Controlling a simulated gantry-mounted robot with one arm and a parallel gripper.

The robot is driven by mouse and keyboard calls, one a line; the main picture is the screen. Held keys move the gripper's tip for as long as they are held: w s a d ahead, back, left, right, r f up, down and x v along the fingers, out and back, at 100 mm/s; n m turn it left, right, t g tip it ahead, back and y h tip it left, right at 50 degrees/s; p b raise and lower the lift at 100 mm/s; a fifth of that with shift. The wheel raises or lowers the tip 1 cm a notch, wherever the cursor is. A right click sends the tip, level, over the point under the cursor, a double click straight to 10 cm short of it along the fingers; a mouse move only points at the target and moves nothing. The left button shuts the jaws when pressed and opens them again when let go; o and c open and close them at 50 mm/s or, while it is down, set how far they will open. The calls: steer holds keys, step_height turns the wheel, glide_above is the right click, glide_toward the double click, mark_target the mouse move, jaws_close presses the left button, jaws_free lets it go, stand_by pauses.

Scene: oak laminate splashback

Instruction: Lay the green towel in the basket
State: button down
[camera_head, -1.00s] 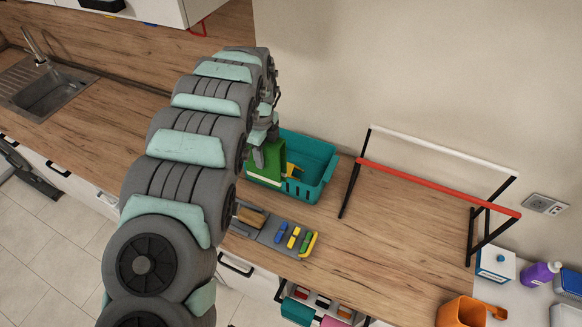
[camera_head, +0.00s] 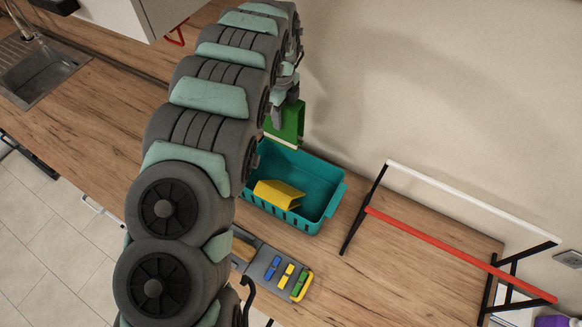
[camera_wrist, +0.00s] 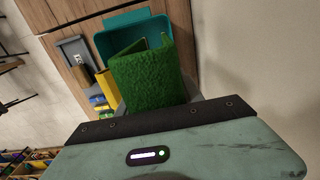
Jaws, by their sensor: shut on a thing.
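The green towel (camera_head: 290,124) hangs from my gripper (camera_head: 281,110), which is shut on it. In the head view they are at the back left of the teal basket (camera_head: 325,196), with the towel above its rim. In the wrist view the green towel (camera_wrist: 147,80) is large and close, covering part of the basket (camera_wrist: 122,20) behind it. A folded yellow cloth (camera_head: 279,193) lies inside the basket. My arm hides the basket's left end in the head view. The fingertips are mostly hidden in the wrist view.
A red and white rail rack (camera_head: 450,203) with black legs stands right of the basket. A grey tray (camera_head: 262,262) with blue, yellow and green pieces lies in front. A sink (camera_head: 38,70) is at far left. Bare counter lies between the basket and rack.

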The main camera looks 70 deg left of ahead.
step_height(320, 180, down, 19)
steer(key=b, duration=0.2)
steer(key=shift+s+d+f, duration=0.15)
steer(key=shift+d, duration=0.05)
stand_by(0.5)
steer(key=shift+f, duration=0.2)
steer(key=c, duration=1)
jaws_free()
steer(key=shift+c, duration=0.2)
